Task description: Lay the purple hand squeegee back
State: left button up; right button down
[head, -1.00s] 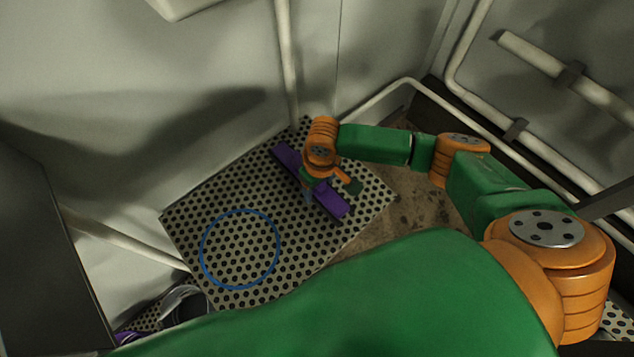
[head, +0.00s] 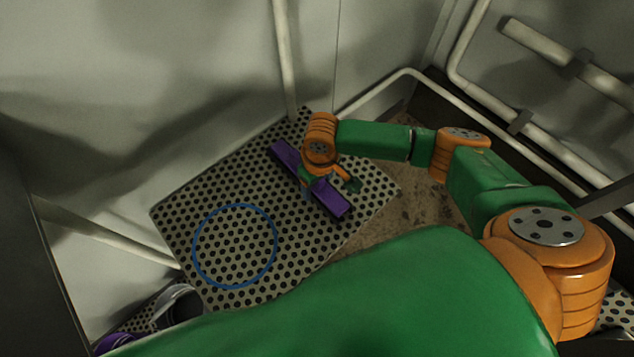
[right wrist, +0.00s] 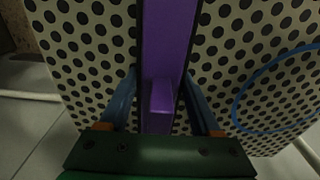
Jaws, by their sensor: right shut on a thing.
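The purple hand squeegee (head: 329,198) is a long purple bar with dark edges. It lies along the upper right part of a perforated plate (head: 190,200), and I cannot tell whether it touches the plate. My right gripper (head: 307,191) is at the middle of the bar. In the right wrist view the blue fingers (right wrist: 160,88) stand on both sides of the squeegee's purple handle (right wrist: 161,98), shut on it, with the bar (right wrist: 166,35) running away from them. A blue ring outline (head: 274,262) is on the plate, left of and apart from the squeegee. My left gripper is not in view.
Pale walls and a vertical pipe (head: 286,60) stand behind the plate. More pipes (head: 540,45) run along the right wall. A brown, stained floor (head: 410,215) shows right of the plate. A grey and purple object (head: 175,305) is at lower left.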

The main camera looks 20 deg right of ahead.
jog(key=shift+f, duration=0.2)
grip_release()
